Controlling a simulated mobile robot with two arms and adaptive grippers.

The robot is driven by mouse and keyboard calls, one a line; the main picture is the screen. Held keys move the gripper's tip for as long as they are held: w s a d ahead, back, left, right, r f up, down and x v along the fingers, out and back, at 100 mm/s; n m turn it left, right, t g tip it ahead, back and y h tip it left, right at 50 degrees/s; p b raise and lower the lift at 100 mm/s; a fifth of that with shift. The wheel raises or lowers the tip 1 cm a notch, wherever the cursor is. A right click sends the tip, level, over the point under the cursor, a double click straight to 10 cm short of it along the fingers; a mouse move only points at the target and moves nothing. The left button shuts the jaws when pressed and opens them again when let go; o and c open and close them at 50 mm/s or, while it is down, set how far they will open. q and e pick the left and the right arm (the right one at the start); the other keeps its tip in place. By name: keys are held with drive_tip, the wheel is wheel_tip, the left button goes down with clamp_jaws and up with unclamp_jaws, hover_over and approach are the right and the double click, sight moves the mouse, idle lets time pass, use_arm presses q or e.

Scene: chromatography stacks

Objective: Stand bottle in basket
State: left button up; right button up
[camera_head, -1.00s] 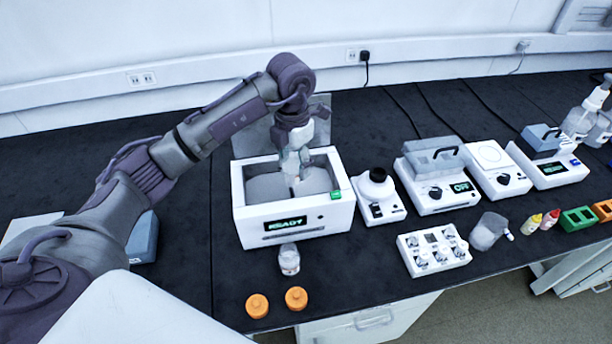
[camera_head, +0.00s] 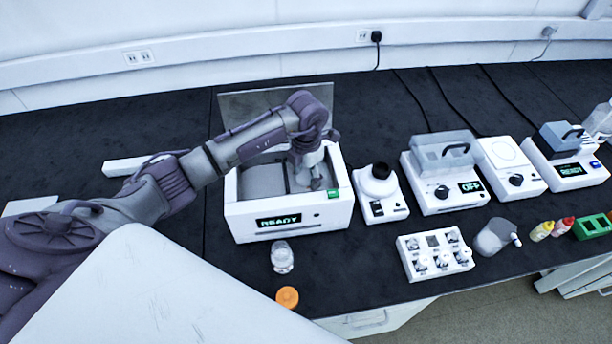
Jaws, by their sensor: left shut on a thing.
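The white bath box (camera_head: 237,222) with a lit READY display stands open on the black bench, its grey lid (camera_head: 250,105) raised behind it. Its inside looks split by a dark line; I cannot make out a separate basket. My left gripper (camera_head: 313,180) points down into the right half of the box. It is shut on a small bottle, mostly hidden by the fingers and hard to make out at this size. I cannot tell whether the bottle touches the bottom. A clear jar (camera_head: 282,258) stands on the bench in front of the box. My right gripper is out of view.
An orange cap (camera_head: 287,297) lies near the front edge.

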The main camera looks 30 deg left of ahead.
use_arm(q)
drive_tip(key=shift+f, duration=0.9)
drive_tip(key=o, duration=1.1)
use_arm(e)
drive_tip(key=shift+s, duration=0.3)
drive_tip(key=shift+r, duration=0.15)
use_arm(q)
drive_tip(key=shift+r, duration=0.3)
wheel_tip(320, 180, up, 10)
drive_tip(key=b, duration=0.2)
drive_tip(key=shift+r+b, duration=0.25)
drive_tip(key=shift+b, duration=0.15)
drive_tip(key=shift+r, duration=0.6)
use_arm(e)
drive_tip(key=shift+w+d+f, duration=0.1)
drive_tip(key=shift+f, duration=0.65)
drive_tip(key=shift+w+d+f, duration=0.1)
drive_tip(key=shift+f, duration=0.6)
